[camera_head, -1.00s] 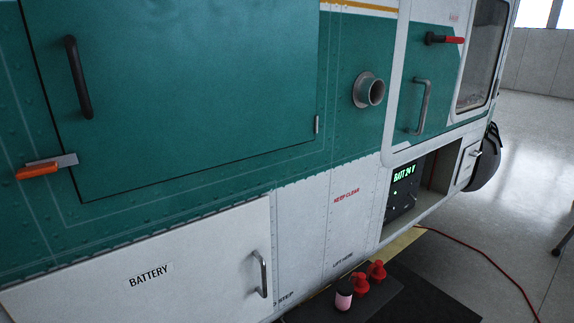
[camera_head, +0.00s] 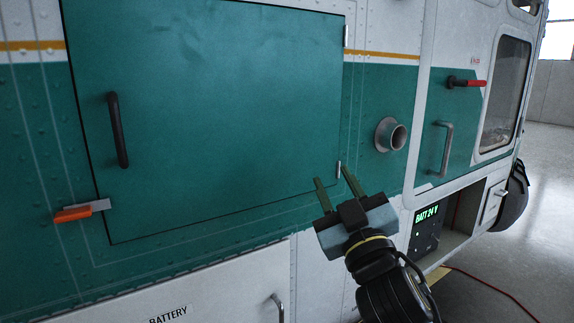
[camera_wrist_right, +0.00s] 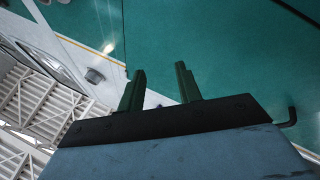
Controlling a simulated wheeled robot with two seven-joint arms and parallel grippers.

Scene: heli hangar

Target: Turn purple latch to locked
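A lever with a red grip (camera_head: 474,84) sits on the cabin door at the right, pointing sideways. My right gripper (camera_head: 333,174) is open and empty, in front of the fuselage below the panel door's right side, well right of the orange latch. Its two green fingers are apart in the right wrist view (camera_wrist_right: 160,68). My left gripper is out of view.
A black handle (camera_head: 118,130) stands out from the panel door. A round pipe (camera_head: 391,135) and a grey door handle (camera_head: 446,150) protrude to the right. The battery hatch (camera_head: 220,295) and its handle are below. An open bay holds a lit battery unit (camera_head: 425,228).

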